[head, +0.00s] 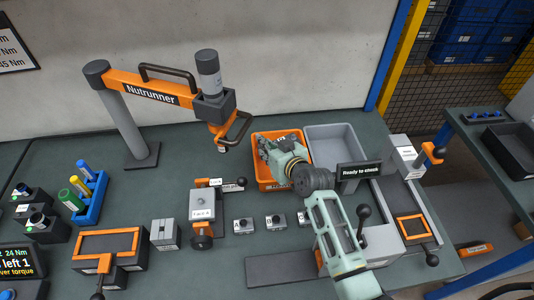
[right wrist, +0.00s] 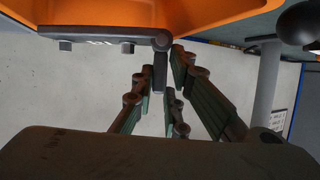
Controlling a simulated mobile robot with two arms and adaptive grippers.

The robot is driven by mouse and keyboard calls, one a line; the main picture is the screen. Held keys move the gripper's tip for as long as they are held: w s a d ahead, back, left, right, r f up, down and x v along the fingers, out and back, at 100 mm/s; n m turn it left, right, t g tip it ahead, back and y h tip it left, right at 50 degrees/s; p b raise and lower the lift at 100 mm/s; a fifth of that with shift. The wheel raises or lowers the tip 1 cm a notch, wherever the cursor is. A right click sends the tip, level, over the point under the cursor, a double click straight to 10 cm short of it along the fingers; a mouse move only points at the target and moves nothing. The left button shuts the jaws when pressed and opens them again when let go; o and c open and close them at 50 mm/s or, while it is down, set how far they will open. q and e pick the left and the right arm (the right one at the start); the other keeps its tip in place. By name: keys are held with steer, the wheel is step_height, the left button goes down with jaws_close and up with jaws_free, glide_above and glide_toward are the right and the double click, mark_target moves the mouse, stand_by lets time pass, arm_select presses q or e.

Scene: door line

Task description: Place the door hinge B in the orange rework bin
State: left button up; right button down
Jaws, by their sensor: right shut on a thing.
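My right gripper (head: 272,150) is over the orange rework bin (head: 262,182) in the head view, its arm coming from the lower right. In the right wrist view its fingers (right wrist: 166,92) are shut on a dark grey door hinge (right wrist: 105,36), with its barrel end at the fingertips. The hinge's leaf extends to the left, with bolt-like studs. No letter on it can be read. The orange bin also shows close to the hinge in the right wrist view (right wrist: 215,14). In the head view the gripper hides the hinge and part of the bin. My left gripper is out of view.
A grey bin (head: 336,132) stands right of the orange one. The Nutrunner arm (head: 150,92) overhangs the bench at left. A "Ready to check" display (head: 360,170) stands near my right arm. Several small grey blocks (head: 243,225) sit in front of the bins.

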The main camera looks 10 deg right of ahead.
steer(key=shift+w+f, duration=0.1)
steer(key=shift+w, duration=0.05)
step_height(320, 180, down, 3)
steer(key=shift+f, duration=0.35)
steer(key=shift+f+b, duration=0.35)
steer(key=shift+f, duration=0.3)
steer(key=c, duration=2.1)
jaws_free()
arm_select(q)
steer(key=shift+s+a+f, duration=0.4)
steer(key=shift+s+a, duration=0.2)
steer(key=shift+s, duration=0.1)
arm_select(e)
steer(key=shift+o, duration=0.4)
